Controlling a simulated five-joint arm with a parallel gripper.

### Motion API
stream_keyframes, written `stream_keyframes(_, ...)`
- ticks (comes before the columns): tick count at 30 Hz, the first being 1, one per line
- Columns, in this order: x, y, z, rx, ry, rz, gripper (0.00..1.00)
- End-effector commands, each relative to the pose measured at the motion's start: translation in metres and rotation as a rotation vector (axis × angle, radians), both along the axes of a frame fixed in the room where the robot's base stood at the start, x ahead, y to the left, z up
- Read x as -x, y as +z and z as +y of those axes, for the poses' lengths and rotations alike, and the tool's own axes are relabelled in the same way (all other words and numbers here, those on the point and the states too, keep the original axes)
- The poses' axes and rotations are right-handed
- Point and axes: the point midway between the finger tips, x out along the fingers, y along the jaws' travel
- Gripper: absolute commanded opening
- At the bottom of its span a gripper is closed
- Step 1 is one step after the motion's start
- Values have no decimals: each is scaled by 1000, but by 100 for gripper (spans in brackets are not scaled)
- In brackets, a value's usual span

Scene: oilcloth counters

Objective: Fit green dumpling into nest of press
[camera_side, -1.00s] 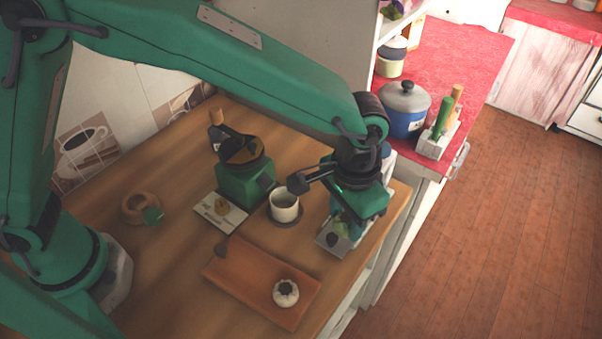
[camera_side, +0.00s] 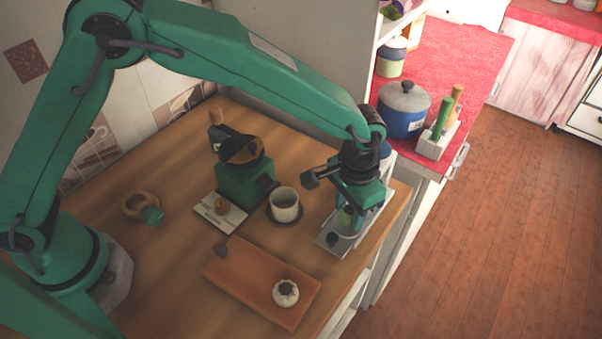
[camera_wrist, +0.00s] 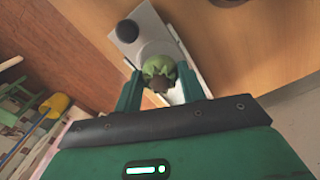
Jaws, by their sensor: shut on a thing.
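The green dumpling (camera_wrist: 160,68), with a brown top, is between the two fingers of my gripper (camera_wrist: 160,84) in the wrist view. My gripper is shut on it. In the side view my gripper (camera_side: 348,208) is at the right end of the wooden counter, with the dumpling (camera_side: 346,216) partly hidden by the fingers. Below it is a pale grey plate (camera_side: 338,246) with a dark round knob, which looks like the press. In the wrist view this plate (camera_wrist: 152,18) shows a grey round part beside the dumpling. I cannot tell whether the dumpling touches it; its nest is not clear.
A cup (camera_side: 284,207) on a dark coaster and a green machine (camera_side: 244,185) with a dark top stand left of my gripper. A brown board (camera_side: 250,280) holds a white round piece (camera_side: 286,292). The counter's right edge is close.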

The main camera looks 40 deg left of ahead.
Motion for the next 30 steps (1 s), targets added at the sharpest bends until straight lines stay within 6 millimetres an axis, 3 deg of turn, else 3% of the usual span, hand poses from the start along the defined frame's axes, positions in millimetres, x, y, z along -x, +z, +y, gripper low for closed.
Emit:
stream_keyframes(5, 0, -15, 0, 0, 0, 0, 34)
stream_keyframes(25, 1, -25, 0, 0, 0, 1, 35)
stream_keyframes(28, 1, -26, 0, -2, -1, 3, 58)
stream_keyframes(30, 2, -27, 1, -5, 0, 7, 62)
